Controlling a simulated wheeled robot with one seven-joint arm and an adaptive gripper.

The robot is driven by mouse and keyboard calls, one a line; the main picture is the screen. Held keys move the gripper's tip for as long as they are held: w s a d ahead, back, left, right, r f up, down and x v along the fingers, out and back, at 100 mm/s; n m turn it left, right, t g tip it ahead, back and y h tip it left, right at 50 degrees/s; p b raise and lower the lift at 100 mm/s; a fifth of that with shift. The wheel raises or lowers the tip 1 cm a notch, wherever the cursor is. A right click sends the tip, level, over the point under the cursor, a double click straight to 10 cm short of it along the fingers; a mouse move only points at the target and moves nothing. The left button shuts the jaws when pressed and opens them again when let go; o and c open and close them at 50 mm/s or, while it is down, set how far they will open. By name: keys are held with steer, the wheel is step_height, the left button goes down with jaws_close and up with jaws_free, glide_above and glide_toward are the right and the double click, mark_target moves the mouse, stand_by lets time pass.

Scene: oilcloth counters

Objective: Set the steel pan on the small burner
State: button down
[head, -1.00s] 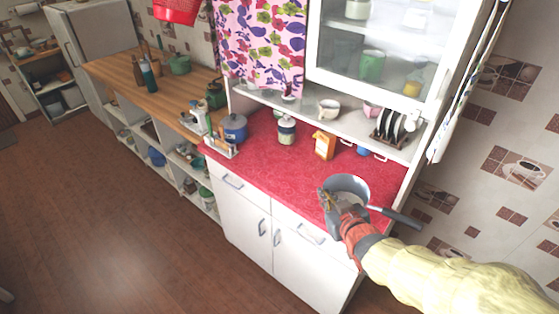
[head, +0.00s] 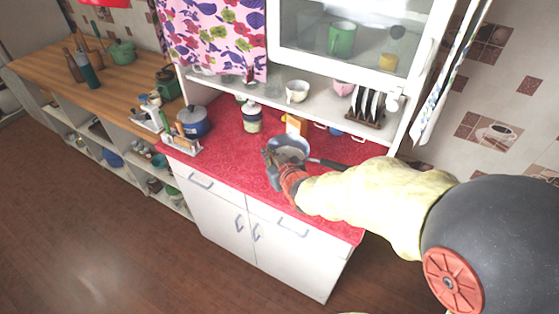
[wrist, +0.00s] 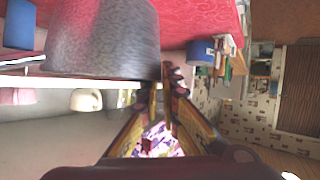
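The steel pan (head: 291,147) is grey with a dark handle (head: 328,163) pointing right; in the head view it appears over the red counter, in front of an orange box. My gripper (head: 271,158) is at the pan's left side and seems shut on its wall. In the wrist view the pan's grey side (wrist: 105,40) fills the upper left, and my gripper's fingers (wrist: 165,100) are close together at its edge. I cannot tell whether the pan touches the counter. I make out no burner in either view.
The red counter (head: 225,148) holds a blue pot (head: 194,122), a lidded jar (head: 252,117) and the orange box (head: 295,124). A shelf with cups and a plate rack (head: 368,108) hangs behind. A wooden counter (head: 120,88) stands at left.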

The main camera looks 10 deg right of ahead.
steer(key=shift+w+a+f+b, duration=0.3)
steer(key=shift+w+a+f, duration=0.4)
steer(key=shift+f, duration=0.8)
steer(key=shift+w+a+f+b, duration=0.35)
steer(key=shift+w+f, duration=0.5)
steer(key=shift+f, duration=0.6)
steer(key=shift+w+a+f+b, duration=0.2)
steer(key=shift+w+a+f, duration=0.5)
steer(key=shift+f, duration=0.8)
steer(key=shift+d+f, duration=0.1)
steer(key=shift+f, duration=0.05)
steer(key=c, duration=2.4)
jaws_free()
steer(key=shift+f, duration=0.15)
steer(key=o, duration=0.3)
steer(key=shift+o, duration=0.3)
steer(key=shift+s+r, duration=0.15)
steer(key=shift+r, duration=0.1)
steer(key=p+v, duration=0.1)
steer(key=v, duration=1)
steer(key=shift+s+r+p, duration=0.2)
steer(key=shift+s+p, duration=0.1)
steer(key=shift+s, duration=0.05)
